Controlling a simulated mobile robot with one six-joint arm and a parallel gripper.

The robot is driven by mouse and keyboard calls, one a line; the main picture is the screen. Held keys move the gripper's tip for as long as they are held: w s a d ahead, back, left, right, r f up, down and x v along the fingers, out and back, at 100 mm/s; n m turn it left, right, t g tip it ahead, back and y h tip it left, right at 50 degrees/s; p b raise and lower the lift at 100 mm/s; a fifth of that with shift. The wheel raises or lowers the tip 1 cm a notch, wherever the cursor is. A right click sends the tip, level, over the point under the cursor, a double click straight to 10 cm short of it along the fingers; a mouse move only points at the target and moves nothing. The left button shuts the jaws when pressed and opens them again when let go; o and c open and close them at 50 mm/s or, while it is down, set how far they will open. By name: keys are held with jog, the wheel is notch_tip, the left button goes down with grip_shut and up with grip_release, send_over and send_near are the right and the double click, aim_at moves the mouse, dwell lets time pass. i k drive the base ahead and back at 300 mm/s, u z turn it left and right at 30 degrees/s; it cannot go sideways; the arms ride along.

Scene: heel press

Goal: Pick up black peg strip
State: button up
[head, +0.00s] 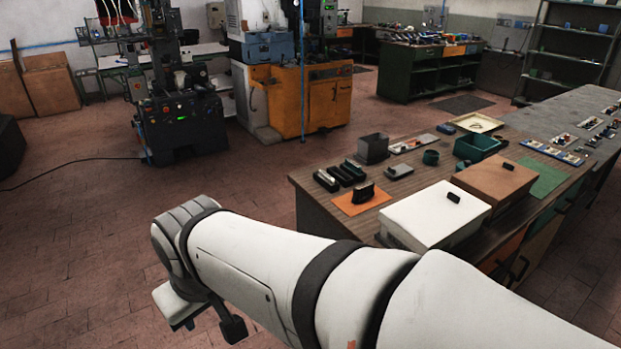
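Several dark, narrow strips (341,175) lie side by side near the left end of the wooden-topped bench (300,178). They are small here, and I cannot tell for sure which is the black peg strip. A separate black block (363,193) stands on an orange mat (349,207) just in front of them. My white arm crosses the lower picture, and its end hangs at the lower left over the floor, well apart from the bench. My gripper (208,315) shows only in part below the wrist; its fingers are not clear.
A white-lidded box (433,212) and a brown-lidded box (496,180) stand on the bench's near side. A grey bin (373,148), a green bin (478,147) and small trays sit behind. Brick floor is clear left of the bench, up to a dark machine (180,115).

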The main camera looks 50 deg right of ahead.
aim_at(362, 192)
jog(key=u, duration=0.05)
jog(key=i, duration=2.7)
jog(key=z, duration=3.45)
jog(key=i, duration=1.05)
jog(key=z, duration=0.1)
